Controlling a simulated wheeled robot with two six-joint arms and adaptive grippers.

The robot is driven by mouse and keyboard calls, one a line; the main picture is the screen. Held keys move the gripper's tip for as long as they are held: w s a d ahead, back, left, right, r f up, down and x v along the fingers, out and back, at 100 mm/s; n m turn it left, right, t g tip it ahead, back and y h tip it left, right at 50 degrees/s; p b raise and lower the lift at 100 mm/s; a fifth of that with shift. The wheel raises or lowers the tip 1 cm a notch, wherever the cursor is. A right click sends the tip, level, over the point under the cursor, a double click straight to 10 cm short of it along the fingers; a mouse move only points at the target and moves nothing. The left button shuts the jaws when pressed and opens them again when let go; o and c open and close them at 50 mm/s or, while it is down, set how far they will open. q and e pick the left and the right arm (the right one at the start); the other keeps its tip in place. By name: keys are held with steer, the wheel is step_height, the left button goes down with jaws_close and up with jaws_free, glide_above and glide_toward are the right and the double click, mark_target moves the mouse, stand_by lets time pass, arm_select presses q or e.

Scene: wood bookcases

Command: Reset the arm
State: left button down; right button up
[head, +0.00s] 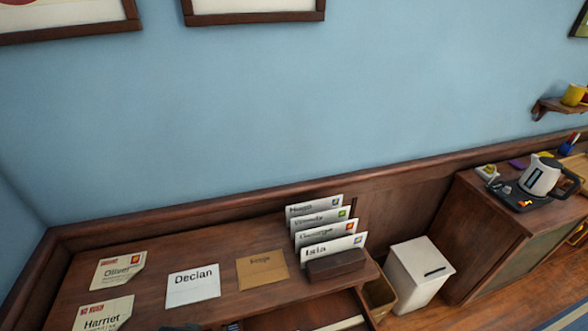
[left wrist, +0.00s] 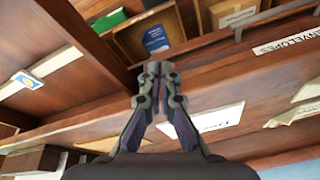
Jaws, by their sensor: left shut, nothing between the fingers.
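My left gripper (left wrist: 158,70) shows in the left wrist view with its two fingers together and nothing between them. In the head view neither gripper can be made out clearly; a dark shape lies at the bottom edge. My right gripper is not in view.
Envelopes marked Declan (head: 193,286), Oliver (head: 118,269) and Harriet (head: 103,314) and a brown envelope (head: 262,270) lie on the wooden top. Several envelopes stand in a dark holder (head: 335,266). A white bin (head: 418,277) and a cabinet with a kettle (head: 541,176) are right.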

arm_select(q)
steer(key=s+a+f+g+b, duration=0.1)
steer(key=s+f+b, duration=0.2)
steer(key=f, duration=1)
steer(key=s+a+f+b, duration=0.1)
steer(key=s+f+b, duration=0.2)
steer(key=f, duration=1)
steer(key=s+f+g+b, duration=0.1)
steer(key=s+f+b, duration=0.4)
steer(key=s+f, duration=1.1)
step_height(320, 180, down, 2)
steer(key=shift+s+a+n, duration=0.3)
steer(key=shift+a, duration=0.1)
